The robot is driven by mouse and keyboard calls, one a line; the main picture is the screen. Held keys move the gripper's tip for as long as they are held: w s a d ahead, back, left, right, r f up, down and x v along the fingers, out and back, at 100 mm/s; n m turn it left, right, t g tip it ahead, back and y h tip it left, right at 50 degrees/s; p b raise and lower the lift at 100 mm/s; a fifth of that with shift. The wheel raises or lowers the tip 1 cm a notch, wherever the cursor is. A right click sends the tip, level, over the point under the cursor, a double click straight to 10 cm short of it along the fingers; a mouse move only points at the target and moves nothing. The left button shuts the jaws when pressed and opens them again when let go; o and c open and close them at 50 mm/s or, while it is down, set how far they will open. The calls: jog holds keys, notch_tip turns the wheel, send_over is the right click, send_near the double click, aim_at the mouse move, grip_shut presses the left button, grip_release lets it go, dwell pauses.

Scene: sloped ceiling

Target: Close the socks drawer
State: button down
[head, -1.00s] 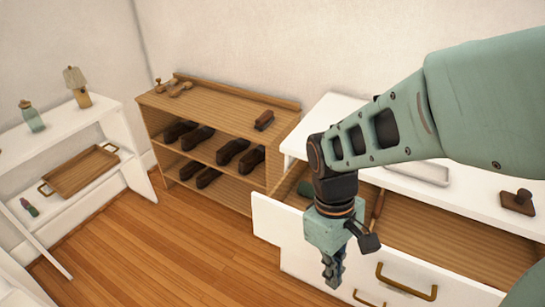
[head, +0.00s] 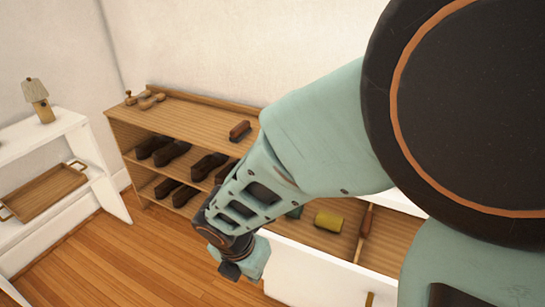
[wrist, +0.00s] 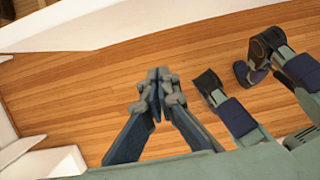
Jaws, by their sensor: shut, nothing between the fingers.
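A white drawer (head: 310,272) stands pulled out below the white dresser top, in the lower middle of the head view. My arm covers much of the dresser. My gripper (head: 243,270) hangs left of the drawer front, over the floor; its fingertips are hard to see there. In the wrist view, my gripper (wrist: 158,90) has its fingers together and empty, above the wooden floor.
A wooden shoe rack (head: 200,115) with several dark shoes stands at the back. Open floor (head: 120,260) lies between.

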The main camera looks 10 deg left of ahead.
aim_at(267, 269)
jog(key=shift+w+d+f+b, duration=0.25)
jog(key=shift+w+d+f, duration=0.1)
jog(key=shift+w+f, duration=0.65)
jog(key=shift+w+d+f+b, duration=0.25)
jog(key=shift+w+d+f, duration=0.15)
jog(key=shift+w+f, duration=0.5)
jog(key=shift+w+d+f+b, duration=0.3)
jog(key=shift+w+f, duration=0.45)
jog(key=shift+f, duration=0.45)
jog(key=w+d+p, duration=0.2)
jog(key=w+p, duration=0.1)
jog(key=w, duration=0.4)
jog(key=w+d+p, duration=0.3)
jog(key=w+p, duration=0.1)
jog(key=w, duration=0.3)
jog(key=w+d+p, duration=0.2)
jog(key=w+p, duration=0.1)
jog(key=w, duration=0.4)
jog(key=shift+w+d+p, duration=0.1)
jog(key=shift+d+p, duration=0.3)
jog(key=shift+w+d, duration=0.1)
jog(key=shift+w, duration=0.2)
jog(key=shift+w+r, duration=0.15)
